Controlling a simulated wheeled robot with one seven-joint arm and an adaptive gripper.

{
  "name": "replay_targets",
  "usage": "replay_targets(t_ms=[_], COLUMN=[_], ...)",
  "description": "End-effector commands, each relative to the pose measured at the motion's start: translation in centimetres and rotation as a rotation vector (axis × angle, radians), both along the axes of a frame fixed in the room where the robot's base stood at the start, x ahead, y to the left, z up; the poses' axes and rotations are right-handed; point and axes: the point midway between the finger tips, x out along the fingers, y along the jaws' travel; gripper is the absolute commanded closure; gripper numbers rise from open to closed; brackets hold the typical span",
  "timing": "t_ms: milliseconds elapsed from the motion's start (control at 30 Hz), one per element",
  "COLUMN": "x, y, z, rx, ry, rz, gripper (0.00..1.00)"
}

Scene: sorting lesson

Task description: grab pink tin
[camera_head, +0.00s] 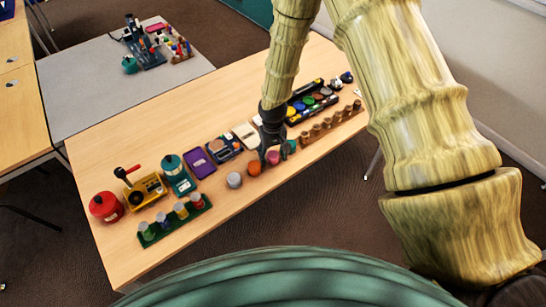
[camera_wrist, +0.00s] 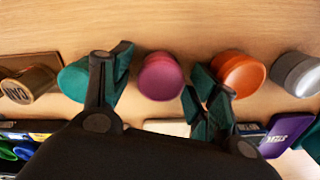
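The pink tin (camera_head: 273,158) stands on the wooden table in a row of small tins, and in the wrist view (camera_wrist: 160,76) it is between my two fingers. My gripper (camera_head: 273,150) is open above the row, its fingers spread to either side of the pink tin. In the wrist view my gripper (camera_wrist: 162,72) shows clear gaps between the fingers and the tin. The teal tin (camera_wrist: 75,80) is left of the left finger, partly covered by it. The orange tin (camera_wrist: 240,72) is close to the right finger.
A grey tin (camera_head: 234,180) stands left of the orange tin.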

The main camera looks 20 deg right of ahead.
Motion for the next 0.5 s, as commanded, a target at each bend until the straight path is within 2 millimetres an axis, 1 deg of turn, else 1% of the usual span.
replay_targets(t_ms=[33,200,500], x=[0.00,0.00,0.02], y=[0.00,0.01,0.01], z=[0.01,0.02,0.10], rx=[0.000,0.000,0.000], ry=[0.000,0.000,0.000], rz=[0.000,0.000,0.000], gripper=[0.55,0.85,0.85])
